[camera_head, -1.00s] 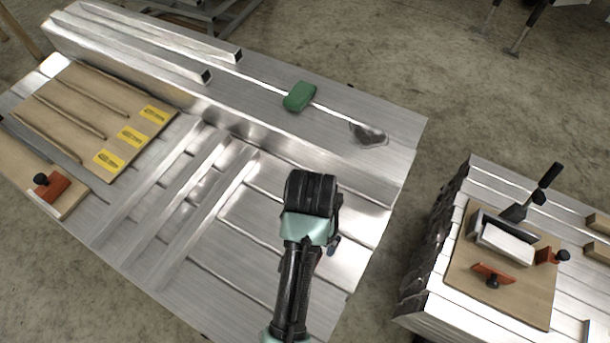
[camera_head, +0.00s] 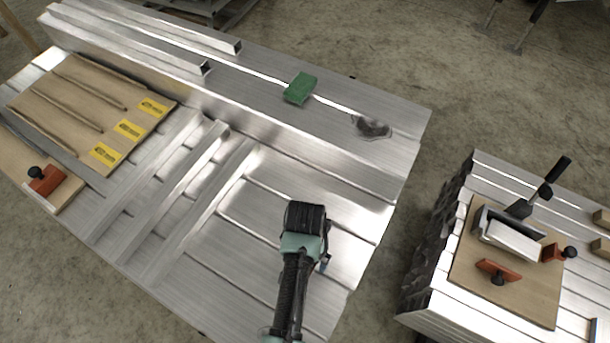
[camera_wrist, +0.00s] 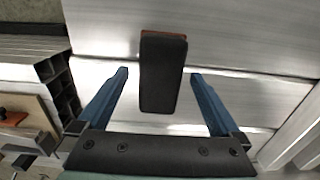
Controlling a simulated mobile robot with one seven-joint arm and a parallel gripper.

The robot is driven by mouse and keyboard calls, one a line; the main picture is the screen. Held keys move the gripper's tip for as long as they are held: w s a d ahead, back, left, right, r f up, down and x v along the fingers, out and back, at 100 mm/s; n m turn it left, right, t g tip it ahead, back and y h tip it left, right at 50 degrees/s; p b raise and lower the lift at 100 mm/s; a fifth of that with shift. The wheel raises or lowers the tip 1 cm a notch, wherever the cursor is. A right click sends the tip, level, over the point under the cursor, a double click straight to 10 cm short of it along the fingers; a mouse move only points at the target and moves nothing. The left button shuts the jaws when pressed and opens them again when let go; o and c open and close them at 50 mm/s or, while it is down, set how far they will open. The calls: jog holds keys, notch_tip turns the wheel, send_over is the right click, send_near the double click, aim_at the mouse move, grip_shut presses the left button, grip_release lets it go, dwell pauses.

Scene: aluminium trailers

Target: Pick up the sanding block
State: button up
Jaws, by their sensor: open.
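The sanding block, a dark grey-black block with a reddish-brown far edge (camera_wrist: 162,80), lies on the bare metal surface in the wrist view. My gripper (camera_wrist: 159,74) is open, with one blue finger on each side of the block and a visible gap to both. The block lines up lengthwise between the fingers. How far the fingertips are above the metal is hard to tell. In the head view my gripper end (camera_head: 305,222) is over the lower metal deck (camera_head: 240,265), and it hides the block and most of the fingers there.
A green pad (camera_head: 300,88) and a grey crumpled patch (camera_head: 372,127) lie on the raised ledge behind. A wooden board (camera_head: 75,100) with yellow labels is at left. A second metal stack (camera_head: 430,260) with clamps and tools stands at right, across a floor gap.

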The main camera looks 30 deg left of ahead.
jog(key=shift+f, duration=0.35)
jog(key=shift+c, duration=0.3)
jog(key=c, duration=1.5)
jog(key=shift+r, duration=0.1)
notch_tip(320, 180, up, 10)
jog(key=shift+f+p, duration=0.1)
jog(key=shift+p, duration=0.9)
